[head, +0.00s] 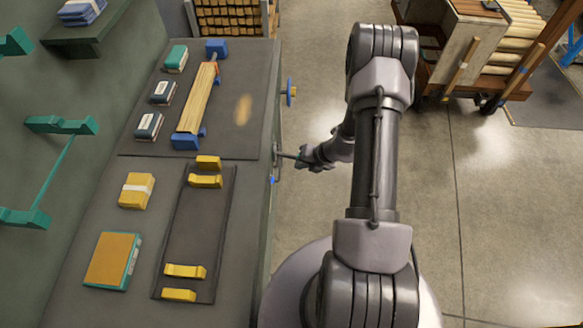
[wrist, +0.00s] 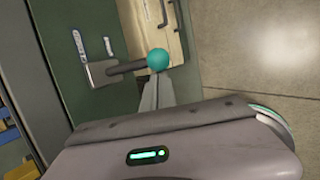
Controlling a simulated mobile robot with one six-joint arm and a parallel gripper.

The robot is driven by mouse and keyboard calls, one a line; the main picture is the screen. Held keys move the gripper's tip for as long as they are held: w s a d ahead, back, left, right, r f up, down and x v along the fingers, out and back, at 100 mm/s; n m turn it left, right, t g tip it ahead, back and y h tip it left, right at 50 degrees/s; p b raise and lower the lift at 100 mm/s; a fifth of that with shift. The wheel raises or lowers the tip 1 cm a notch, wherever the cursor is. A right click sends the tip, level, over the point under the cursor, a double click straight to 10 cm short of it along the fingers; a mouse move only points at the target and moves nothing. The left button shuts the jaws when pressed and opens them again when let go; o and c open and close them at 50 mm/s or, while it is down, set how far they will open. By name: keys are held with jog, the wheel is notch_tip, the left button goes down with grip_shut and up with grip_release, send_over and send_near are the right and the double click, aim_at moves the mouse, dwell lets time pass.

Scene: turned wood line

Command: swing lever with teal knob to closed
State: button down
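The lever with the teal knob (wrist: 158,59) is mounted on the green side face of the bench in the wrist view. Its dark arm (wrist: 122,68) runs from a grey pivot plate to the knob, pointing right in the picture. In the head view the lever (head: 287,156) sticks out from the bench side toward my gripper (head: 302,161), and its knob cannot be made out. In the wrist view the narrow grey fingers of my gripper (wrist: 157,85) reach up to the knob's lower edge. Whether they grip, touch or only overlap the knob is unclear.
A blue marker (wrist: 79,45) and a pale marker (wrist: 108,47) sit beside the lever. A wooden cart (head: 465,45) stands back right. The floor (head: 310,215) beside the bench is clear.

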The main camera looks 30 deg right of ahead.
jog(key=shift+g+h, duration=0.6)
jog(key=shift+h, duration=0.2)
jog(key=shift+w+a+r+p, duration=0.15)
jog(key=shift+r+p, duration=0.55)
jog(key=shift+r, duration=0.8)
jog(key=shift+w+a+r+p, duration=0.1)
jog(key=shift+r+p, duration=0.55)
jog(key=shift+r, duration=0.8)
jog(key=shift+w+r, duration=0.1)
jog(key=shift+r, duration=0.1)
jog(key=shift+r+p, duration=0.7)
jog(key=shift+p, duration=0.05)
jog(key=shift+r, duration=0.1)
